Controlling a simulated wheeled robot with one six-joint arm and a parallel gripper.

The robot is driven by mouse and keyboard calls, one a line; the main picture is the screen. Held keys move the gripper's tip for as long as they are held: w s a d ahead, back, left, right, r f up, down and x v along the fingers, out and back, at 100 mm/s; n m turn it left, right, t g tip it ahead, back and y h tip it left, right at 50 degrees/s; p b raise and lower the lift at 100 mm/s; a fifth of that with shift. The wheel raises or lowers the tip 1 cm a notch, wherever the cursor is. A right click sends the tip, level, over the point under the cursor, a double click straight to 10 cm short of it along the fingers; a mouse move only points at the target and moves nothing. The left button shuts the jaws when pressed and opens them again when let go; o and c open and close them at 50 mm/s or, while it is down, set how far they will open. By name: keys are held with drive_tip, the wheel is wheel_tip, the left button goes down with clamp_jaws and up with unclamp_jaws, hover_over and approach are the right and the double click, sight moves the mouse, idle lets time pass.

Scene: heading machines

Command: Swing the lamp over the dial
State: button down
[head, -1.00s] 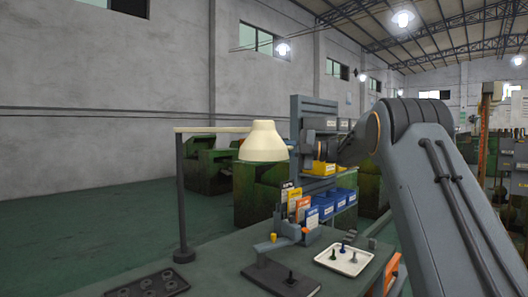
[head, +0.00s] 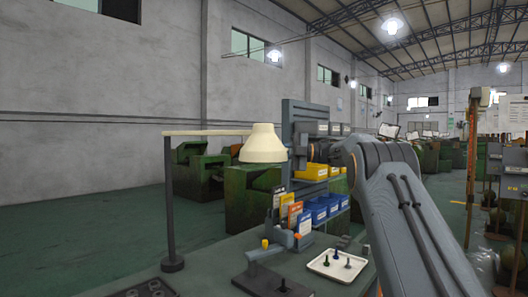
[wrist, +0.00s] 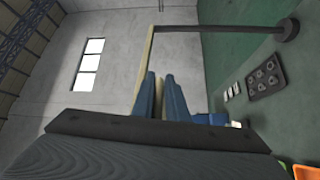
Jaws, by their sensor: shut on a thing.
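The lamp has a cream shade (head: 262,146) on a cream arm (head: 205,133), held by a dark upright post (head: 169,205) on the bench. My gripper (head: 300,150) is at the right of the shade in the head view, its fingertips hidden there. In the wrist view its blue fingers (wrist: 162,97) are shut on a cream part of the lamp, and the cream arm (wrist: 147,62) runs from the post (wrist: 235,29) to them. Below the shade, right of the post, is a small stand (head: 265,252) with a yellow knob. I cannot make out a dial face.
A white tray (head: 337,265) with several small pegs lies right of the stand. Cards (head: 290,212) and blue bins (head: 322,208) stand behind it. A dark holed plate (wrist: 266,76) lies near the post's foot. Green machines (head: 250,198) stand beyond the bench.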

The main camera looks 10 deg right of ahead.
drive_tip(key=shift+a+r, duration=0.1)
drive_tip(key=shift+r, duration=0.4)
drive_tip(key=c, duration=1.8)
unclamp_jaws()
drive_tip(key=shift+s, duration=0.15)
drive_tip(key=shift+c, duration=0.2)
drive_tip(key=shift+f, duration=0.2)
drive_tip(key=b+v, duration=0.2)
drive_tip(key=v, duration=0.5)
drive_tip(key=shift+d, duration=0.4)
drive_tip(key=shift+f+b, duration=0.15)
drive_tip(key=shift+b, duration=0.15)
